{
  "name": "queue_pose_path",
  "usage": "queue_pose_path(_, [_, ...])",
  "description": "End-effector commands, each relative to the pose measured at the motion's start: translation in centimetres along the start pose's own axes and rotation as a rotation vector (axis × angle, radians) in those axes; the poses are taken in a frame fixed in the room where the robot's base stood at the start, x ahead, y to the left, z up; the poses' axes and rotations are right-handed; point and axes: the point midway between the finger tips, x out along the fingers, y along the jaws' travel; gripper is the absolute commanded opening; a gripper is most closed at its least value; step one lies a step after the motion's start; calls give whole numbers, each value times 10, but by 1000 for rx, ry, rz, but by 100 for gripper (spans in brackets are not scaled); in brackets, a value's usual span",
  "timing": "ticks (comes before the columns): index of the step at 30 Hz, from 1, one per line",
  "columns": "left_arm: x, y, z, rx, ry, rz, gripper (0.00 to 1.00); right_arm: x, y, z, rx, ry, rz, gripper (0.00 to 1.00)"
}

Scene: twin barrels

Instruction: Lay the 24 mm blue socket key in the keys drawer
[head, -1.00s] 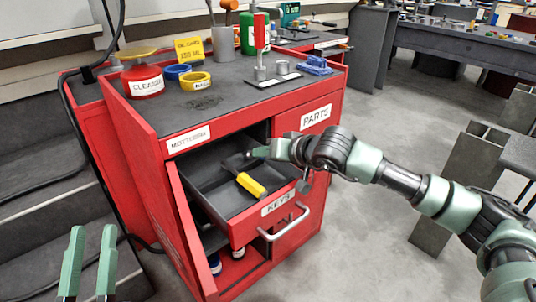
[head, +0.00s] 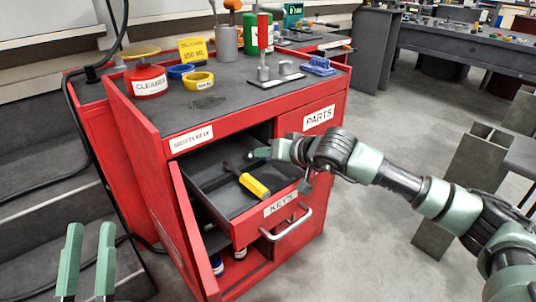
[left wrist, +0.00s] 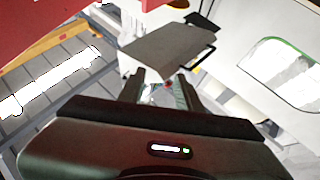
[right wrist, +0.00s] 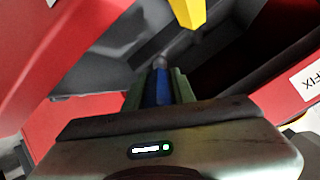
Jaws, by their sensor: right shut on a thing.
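The keys drawer (head: 246,229) is pulled open from the red cabinet, with a "KEYS" label on its front. My right gripper (head: 260,153) is over the back right part of the drawer. In the right wrist view my right gripper (right wrist: 158,88) is shut on the blue socket key (right wrist: 161,88), its grey shaft pointing into the drawer. In the head view the fingers mostly hide this key. A yellow-handled key (head: 255,186) with a dark shaft lies in the drawer. My left gripper (head: 86,262) is open and empty, low at the left, away from the cabinet.
The cabinet top (head: 225,98) holds a cleaner tub (head: 146,80), tape rolls (head: 198,81), a red-handled tool on a stand (head: 264,35) and a blue object (head: 320,66). The closed parts drawer (head: 318,117) is beside the open one. The drawer's front left floor is bare.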

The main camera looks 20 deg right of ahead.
Motion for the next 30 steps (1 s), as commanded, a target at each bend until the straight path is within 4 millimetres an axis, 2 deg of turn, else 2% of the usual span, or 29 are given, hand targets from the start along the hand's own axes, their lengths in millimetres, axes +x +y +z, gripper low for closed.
queue_pose_path(19, [0, 1, -11, -2, 58, 3, 34, 0, 0, 0, 0, 2, -1, 0])
queue_pose_path(20, [0, 1, -12, -2, 60, 3, 34, 0, 0, 0, 0, 2, -1, 28])
queue_pose_path(22, [0, 1, -12, -2, 62, 3, 34, 0, 0, 0, 0, 2, -1, 48])
queue_pose_path(23, [0, 1, -12, -2, 62, 3, 34, 0, 0, 0, 0, 2, -1, 51])
queue_pose_path(30, [1, 2, -12, -3, 61, 4, 34, 1, 0, 1, 0, 1, 0, 51])
